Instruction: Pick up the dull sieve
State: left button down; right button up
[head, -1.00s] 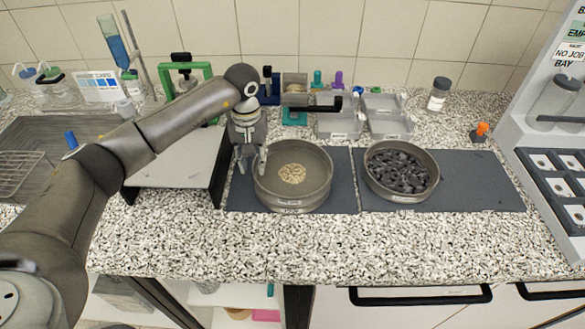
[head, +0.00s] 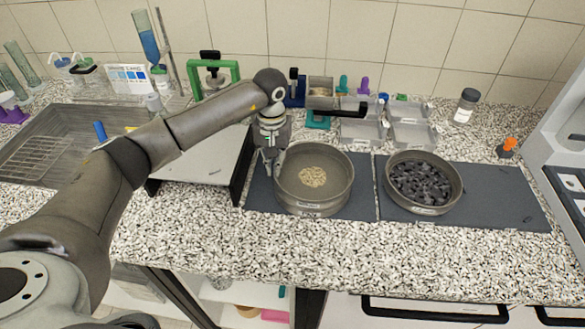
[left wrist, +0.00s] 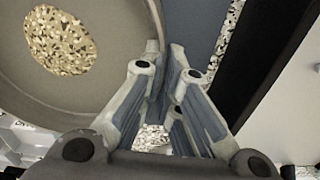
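A round, dull grey-brown sieve (head: 316,207) with a patch of pale grains inside stands on the left dark mat. My left gripper (head: 273,170) points down at this sieve's left rim. In the left wrist view the same sieve (left wrist: 110,98) fills the upper left, and the fingers (left wrist: 165,55) are close together at its wall, one on each side. They look shut on the wall; the exact contact is hard to see. A second sieve (head: 424,210), full of dark stones, stands on the right mat. My right gripper is not in view.
A raised grey plate stand (head: 190,175) is close on the left of my gripper. Clear trays (head: 362,133) stand behind the sieves. A jar (head: 466,105) and an orange-topped item (head: 508,147) are at the back right. The speckled counter (head: 340,245) in front is free.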

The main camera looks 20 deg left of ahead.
pick_arm(q)
jog(key=shift+w+r+b, duration=0.1)
jog(key=shift+r+b, duration=0.25)
jog(key=shift+r, duration=0.05)
notch_tip(320, 180, up, 2)
jog(key=shift+r+b, duration=0.1)
jog(key=shift+b, duration=0.8)
jog(key=s+d+r+b, duration=0.2)
jog(key=s+r+b, duration=0.2)
jog(key=s+r, duration=0.75)
jog(key=w+f+p, duration=0.1)
jog(key=w+p, duration=0.1)
jog(key=w, duration=0.1)
jog(key=w+a+f+p, duration=0.1)
jog(key=w+f+p, duration=0.1)
jog(key=w+p, duration=0.1)
jog(key=w+f+p, duration=0.2)
jog(key=w+p, duration=0.1)
jog(key=w, duration=0.1)
jog(key=shift+w+a, duration=0.35)
jog(key=shift+w, duration=0.05)
jog(key=shift+w+a+f, duration=0.2)
jog(key=shift+w+f, duration=0.05)
jog(key=shift+f, duration=0.25)
jog(key=shift+f+b, duration=1.2)
jog(key=shift+f, duration=1.2)
